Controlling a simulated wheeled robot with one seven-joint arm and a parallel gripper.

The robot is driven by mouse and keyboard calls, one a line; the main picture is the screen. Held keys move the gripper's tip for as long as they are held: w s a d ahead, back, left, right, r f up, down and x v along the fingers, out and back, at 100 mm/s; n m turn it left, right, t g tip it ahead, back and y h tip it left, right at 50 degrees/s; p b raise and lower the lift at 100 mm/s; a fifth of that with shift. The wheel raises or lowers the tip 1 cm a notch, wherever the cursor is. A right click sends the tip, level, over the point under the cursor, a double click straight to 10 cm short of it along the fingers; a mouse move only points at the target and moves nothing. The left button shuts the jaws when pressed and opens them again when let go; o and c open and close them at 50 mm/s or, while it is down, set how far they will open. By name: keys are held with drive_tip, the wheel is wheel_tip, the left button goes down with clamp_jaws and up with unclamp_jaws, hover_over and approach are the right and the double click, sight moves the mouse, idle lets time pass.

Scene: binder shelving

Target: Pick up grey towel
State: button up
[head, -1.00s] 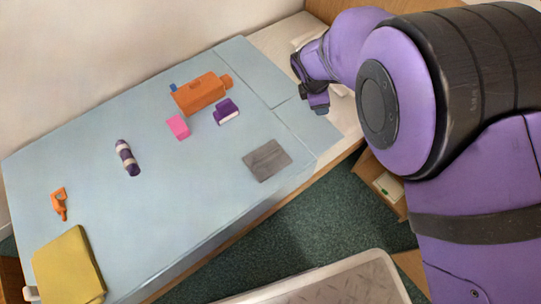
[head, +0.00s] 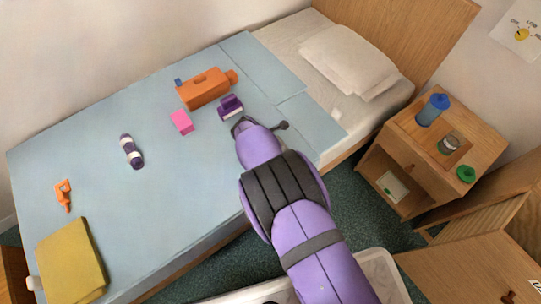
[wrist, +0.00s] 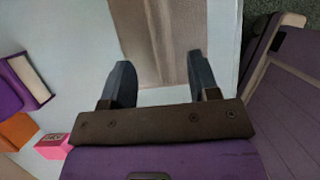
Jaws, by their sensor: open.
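In the wrist view, the grey towel (wrist: 168,35) lies flat on the light blue bed cover, showing as a grey-brown striped panel. My gripper (wrist: 160,66) is open above its near end, with one dark finger toward each side of it. The fingers look empty, and whether they touch the cloth cannot be told. In the head view, my arm covers the towel and most of the gripper.
On the bed (head: 90,165) are an orange bottle-like object (head: 205,90), a purple-and-white object (head: 230,107), a pink block (head: 181,123), a purple-and-white cylinder (head: 131,152), an orange tool (head: 63,195) and a yellow folded cloth (head: 72,262). A nightstand (head: 470,130) stands right.

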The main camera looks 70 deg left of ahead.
drive_tip(key=shift+s+x, duration=0.2)
drive_tip(key=shift+x, duration=1.25)
drive_tip(key=shift+s+x, duration=0.15)
drive_tip(key=shift+x, duration=1.25)
drive_tip(key=shift+d+f, duration=0.1)
drive_tip(key=shift+f, duration=0.1)
drive_tip(key=shift+c, duration=0.4)
drive_tip(key=c, duration=0.9)
